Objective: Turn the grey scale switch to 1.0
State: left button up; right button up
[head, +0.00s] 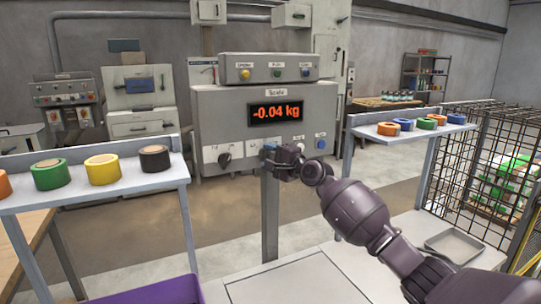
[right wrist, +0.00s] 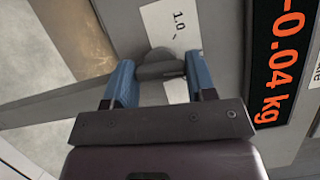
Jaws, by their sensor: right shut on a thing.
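The grey scale box (head: 215,112) stands in the middle of the head view, and its display (head: 276,112) reads -0.04 kg in orange. My right gripper (head: 270,154) is at the lower front of this box and hides the switch there. In the right wrist view, the blue fingers of my right gripper (right wrist: 160,75) are closed on either side of the grey scale switch (right wrist: 160,66). A white label (right wrist: 178,22) marked 1.0 is beside the switch. Which mark the switch points to cannot be told. My left gripper is not in view.
A black knob (head: 224,160) is on the box, left of my gripper, and a blue button (head: 321,144) is to its right. Shelves with tape rolls flank the box at left (head: 130,185) and right (head: 390,138). A wire cage (head: 480,165) stands at right.

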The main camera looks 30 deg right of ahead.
jog(key=shift+r+n+g+p, duration=0.3)
jog(key=shift+n+p, duration=0.2)
jog(key=shift+n, duration=0.4)
jog(key=n+g+h+p, duration=0.1)
jog(key=n+p, duration=0.1)
jog(key=p, duration=0.1)
jog(key=n+g+h+p, duration=0.1)
jog(key=n+p, duration=0.2)
jog(key=shift+n+p, duration=0.3)
jog(key=shift+p, duration=0.1)
jog(key=shift+f+n+h+p, duration=0.1)
jog(key=shift+n+h+p, duration=0.2)
jog(key=shift+n+p, duration=0.3)
jog(key=shift+f+n+g+p, duration=0.1)
jog(key=shift+n+g+p, duration=0.2)
jog(key=shift+p, duration=0.25)
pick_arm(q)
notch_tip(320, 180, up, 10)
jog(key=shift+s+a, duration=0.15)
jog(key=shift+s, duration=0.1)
pick_arm(e)
jog(key=shift+h, duration=0.3)
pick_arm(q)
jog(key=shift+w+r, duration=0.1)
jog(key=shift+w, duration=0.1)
pick_arm(e)
jog(key=o, duration=0.9)
jog(key=shift+o, duration=0.2)
